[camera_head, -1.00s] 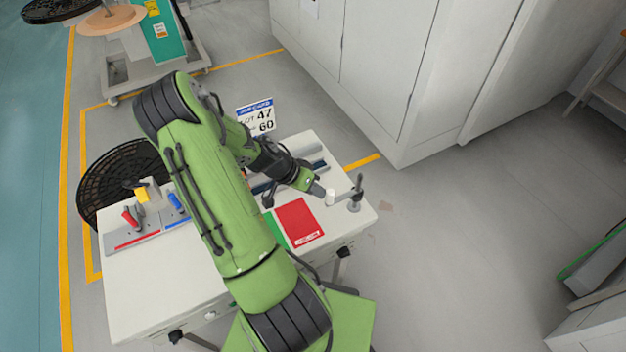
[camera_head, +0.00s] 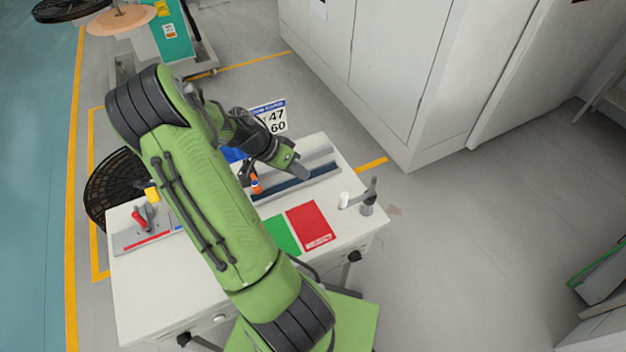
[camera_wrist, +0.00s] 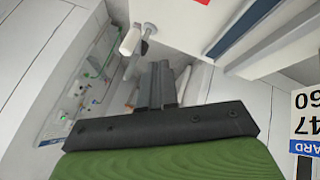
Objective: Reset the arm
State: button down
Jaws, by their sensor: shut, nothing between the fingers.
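My green arm reaches across the white worktable (camera_head: 150,290) in the head view. My gripper (camera_head: 303,172) is shut and empty, held above the grey and dark blue rails (camera_head: 318,178) at the table's back right. In the wrist view the two dark fingers of my gripper (camera_wrist: 165,68) lie together with nothing between them. A white-ended crank handle (camera_head: 345,200) stands on a post to the right of the gripper. It also shows in the wrist view (camera_wrist: 131,40), beyond the fingers. The arm hides the middle of the table.
A red mat (camera_head: 310,226) and green mat (camera_head: 281,238) lie at the table's front right. A red-handled clamp (camera_head: 140,222) is at the left. A number sign (camera_head: 272,117) stands behind.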

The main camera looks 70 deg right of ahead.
jog(key=w+a+r+n+t, duration=0.3)
jog(key=w+a+r+n, duration=0.25)
jog(key=a, duration=0.25)
jog(key=w+a+r+n+t, duration=0.4)
jog(key=w+a+r, duration=0.25)
jog(key=a, duration=0.25)
jog(key=s+a+r+n+t+y, duration=0.1)
jog(key=s+a+r+n+t, duration=0.1)
jog(key=a+n, duration=0.4)
jog(key=s+a+r+n+t+y, duration=0.2)
jog(key=a+n, duration=0.5)
jog(key=a, duration=0.5)
notch_tip(320, 180, up, 4)
jog(key=shift+s+f+t, duration=0.2)
jog(key=shift+s+t, duration=0.5)
jog(key=shift+s, duration=0.3)
jog(key=shift+a, duration=0.1)
